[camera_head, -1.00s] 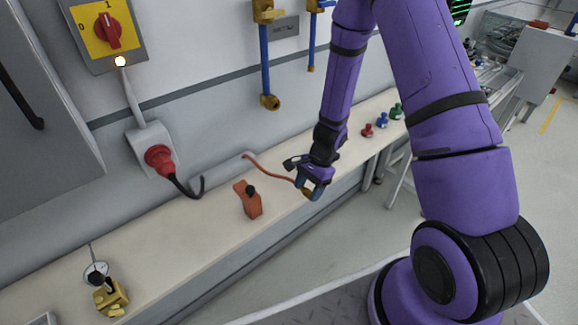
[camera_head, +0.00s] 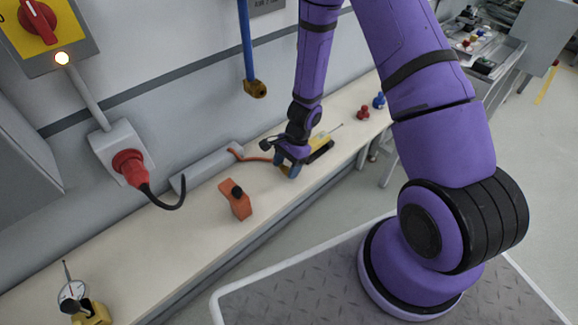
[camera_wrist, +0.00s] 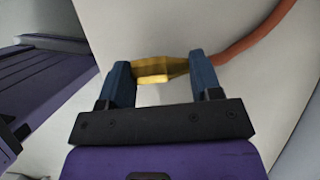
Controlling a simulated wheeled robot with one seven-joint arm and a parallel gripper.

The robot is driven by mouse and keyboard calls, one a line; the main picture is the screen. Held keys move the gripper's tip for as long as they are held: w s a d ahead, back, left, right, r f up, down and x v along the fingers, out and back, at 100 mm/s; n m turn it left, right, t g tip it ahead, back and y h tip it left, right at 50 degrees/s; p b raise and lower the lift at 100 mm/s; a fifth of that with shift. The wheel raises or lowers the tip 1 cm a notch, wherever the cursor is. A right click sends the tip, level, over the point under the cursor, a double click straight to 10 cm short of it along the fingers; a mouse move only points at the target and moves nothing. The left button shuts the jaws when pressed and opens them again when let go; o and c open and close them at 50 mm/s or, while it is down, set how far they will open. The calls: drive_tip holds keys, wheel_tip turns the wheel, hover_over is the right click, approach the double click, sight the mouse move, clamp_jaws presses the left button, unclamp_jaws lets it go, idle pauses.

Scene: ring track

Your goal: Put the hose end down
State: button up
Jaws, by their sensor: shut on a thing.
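My gripper (camera_head: 289,167) is over the pale bench (camera_head: 200,240), low near its surface. In the wrist view its blue fingers (camera_wrist: 160,82) are shut on the brass hose end (camera_wrist: 155,69). The orange-red hose (camera_wrist: 257,38) leaves the fitting to the right in that view. In the head view the hose (camera_head: 254,158) runs from a grey cylinder (camera_head: 207,166) at the wall to my gripper. The brass end is mostly hidden by the fingers in the head view. I cannot tell whether it touches the bench.
An orange block with a black knob (camera_head: 236,200) stands left of my gripper. A yellow and black tool (camera_head: 320,149) lies just behind it to the right. Red (camera_head: 363,112) and blue (camera_head: 379,100) fittings stand farther along. A dial gauge (camera_head: 73,292) stands at lower left.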

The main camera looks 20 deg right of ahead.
drive_tip(key=shift+f, duration=0.35)
drive_tip(key=shift+f, duration=0.1)
drive_tip(key=o, duration=0.9)
